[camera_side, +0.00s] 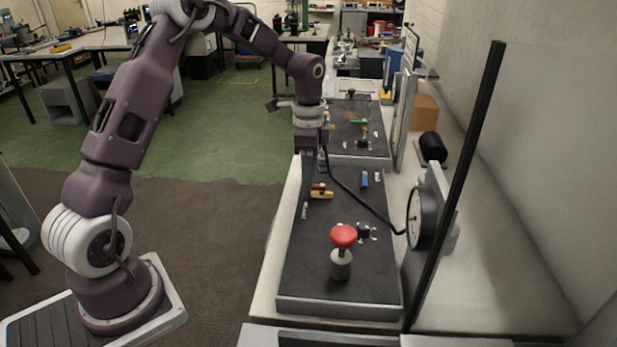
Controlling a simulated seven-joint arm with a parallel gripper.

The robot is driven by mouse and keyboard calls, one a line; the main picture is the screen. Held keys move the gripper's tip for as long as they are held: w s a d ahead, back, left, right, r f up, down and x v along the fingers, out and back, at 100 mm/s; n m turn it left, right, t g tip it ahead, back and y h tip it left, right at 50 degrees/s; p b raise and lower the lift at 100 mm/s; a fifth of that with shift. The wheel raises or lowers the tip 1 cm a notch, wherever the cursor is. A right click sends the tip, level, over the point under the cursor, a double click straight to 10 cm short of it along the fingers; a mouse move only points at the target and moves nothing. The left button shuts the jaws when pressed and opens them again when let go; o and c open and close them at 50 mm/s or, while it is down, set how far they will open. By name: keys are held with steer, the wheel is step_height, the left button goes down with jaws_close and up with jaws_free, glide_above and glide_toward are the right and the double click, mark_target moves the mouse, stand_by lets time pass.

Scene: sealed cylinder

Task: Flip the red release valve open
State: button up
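A small fitting with a red top part (319,186) and a yellow body (322,194) sits on the dark panel (300,285), left of its middle. I take this as the red release valve, but it is too small to tell how its lever is set. A larger red mushroom-shaped knob (343,236) stands upright on a pale base near the panel's front. My gripper (307,176) points down just behind and above the red and yellow fitting, seemingly apart from it. Its fingers are small and dark, and their gap cannot be made out.
A black hose (356,193) curves from near my gripper to a round gauge (414,218) at the right. A tall black post (460,175) rises at the right. A blue part (364,180) and small fittings sit on the panel. The panel's front left is clear.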

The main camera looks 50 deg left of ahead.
step_height(320, 180, up, 6)
steer(key=shift+f, duration=0.1)
